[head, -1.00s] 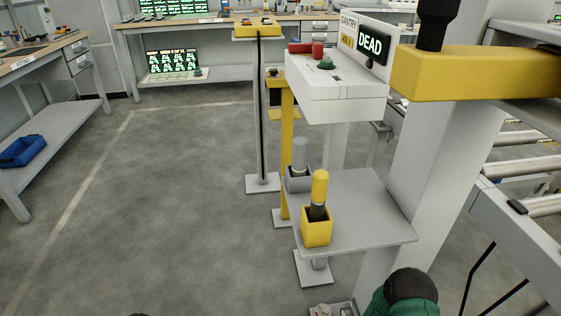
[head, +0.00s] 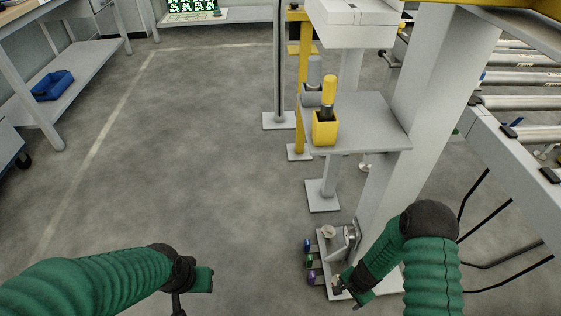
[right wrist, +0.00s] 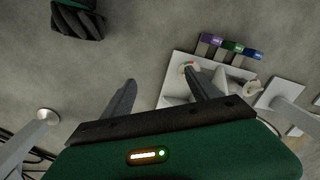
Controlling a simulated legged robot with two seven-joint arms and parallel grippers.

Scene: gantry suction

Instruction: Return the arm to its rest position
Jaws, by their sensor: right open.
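My right arm (head: 432,270) is green and ribbed and enters at the lower right of the head view. Its gripper (head: 346,292) hangs low beside a grey floor-level tray. In the right wrist view my right gripper (right wrist: 160,88) has its two dark fingers well apart, with nothing between them. One finger overlaps the tray in that view. My left arm (head: 90,280) reaches in from the lower left of the head view. Its gripper (head: 190,290) is over bare floor and partly cut off by the bottom edge, so its fingers do not show clearly.
The grey tray (head: 325,292) carries purple, green and blue pieces on its left side. Above it, a grey shelf (head: 375,130) holds a yellow holder (head: 325,130) and a grey one. A conveyor (head: 515,155) stands at right. The floor at middle left is clear.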

